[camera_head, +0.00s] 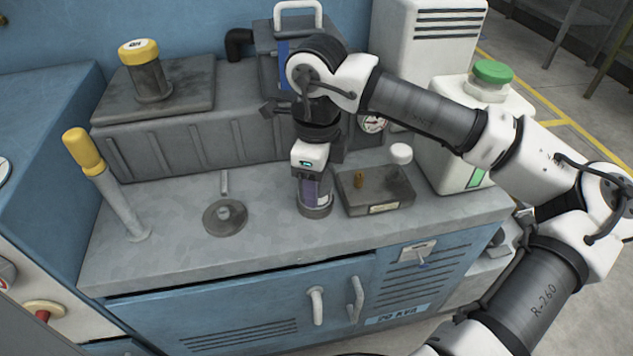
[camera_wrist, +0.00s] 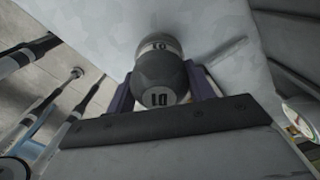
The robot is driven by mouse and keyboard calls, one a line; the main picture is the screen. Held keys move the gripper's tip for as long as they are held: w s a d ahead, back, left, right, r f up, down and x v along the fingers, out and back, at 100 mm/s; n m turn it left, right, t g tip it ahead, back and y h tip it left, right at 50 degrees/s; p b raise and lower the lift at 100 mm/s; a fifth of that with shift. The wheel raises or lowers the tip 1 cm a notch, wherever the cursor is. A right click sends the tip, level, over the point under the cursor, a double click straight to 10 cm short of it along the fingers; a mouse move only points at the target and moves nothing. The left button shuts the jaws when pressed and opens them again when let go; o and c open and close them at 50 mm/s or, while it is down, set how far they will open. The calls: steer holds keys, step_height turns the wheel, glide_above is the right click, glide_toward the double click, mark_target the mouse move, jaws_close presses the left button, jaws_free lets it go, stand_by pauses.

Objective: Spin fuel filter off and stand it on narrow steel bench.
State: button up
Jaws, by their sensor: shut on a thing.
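My gripper (camera_head: 313,188) points down over the grey worktop, with its purple fingers around a dark grey canister with a pale band (camera_head: 316,211), apparently the fuel filter. The canister looks upright, its lower end at the worktop; I cannot tell whether it touches. In the wrist view the canister (camera_wrist: 162,78) sits between the two fingers of my gripper (camera_wrist: 163,88), with a "10" mark on it. The narrow steel bench may be this grey worktop (camera_head: 270,250); I cannot tell for certain. My gripper hides the canister's upper part in the head view.
A low dark block (camera_head: 376,192) stands just right of the canister. A round disc (camera_head: 225,217) lies to its left, and a yellow-handled lever (camera_head: 110,185) rises farther left. A yellow-capped cylinder (camera_head: 150,75) stands behind on a raised block. A green-capped white tank (camera_head: 470,140) is right.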

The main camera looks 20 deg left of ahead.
steer(key=shift+s+f+n, duration=0.1)
steer(key=shift+f+n, duration=0.2)
steer(key=shift+n, duration=0.1)
steer(key=shift+f+n+b, duration=0.1)
steer(key=shift+n+b, duration=0.45)
steer(key=shift+n, duration=0.55)
steer(key=n, duration=0.2)
steer(key=shift+n, duration=0.4)
steer(key=o, duration=0.9)
steer(key=shift+o, duration=1.3)
steer(key=shift+r, duration=0.2)
